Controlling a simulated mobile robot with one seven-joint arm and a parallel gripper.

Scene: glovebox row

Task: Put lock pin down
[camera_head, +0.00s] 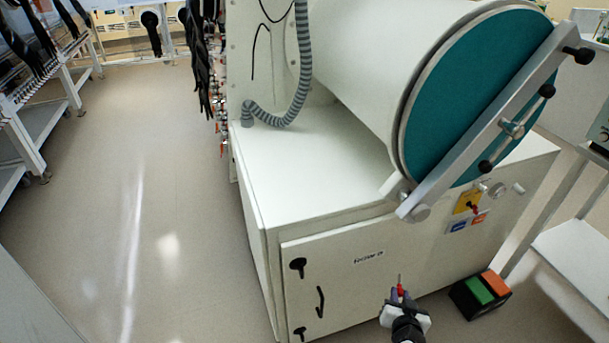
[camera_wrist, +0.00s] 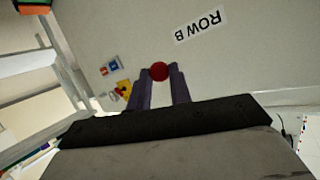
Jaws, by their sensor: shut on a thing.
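The lock pin (camera_wrist: 160,71) shows in the wrist view as a round red head held between the two fingertips. In the head view the lock pin (camera_head: 400,281) is a thin red piece rising from the fingertips. My gripper (camera_head: 398,294) is shut on it, in front of the white cabinet's lower front. My gripper (camera_wrist: 161,82) fills the lower part of the wrist view, and its body hides what lies below it.
The white cabinet (camera_head: 330,275) carries a large teal round door (camera_head: 460,85) with a metal bar (camera_head: 490,130). A box with green and orange tops (camera_head: 481,292) stands on the floor at right. A white side table (camera_head: 580,250) is further right. Floor at left is clear.

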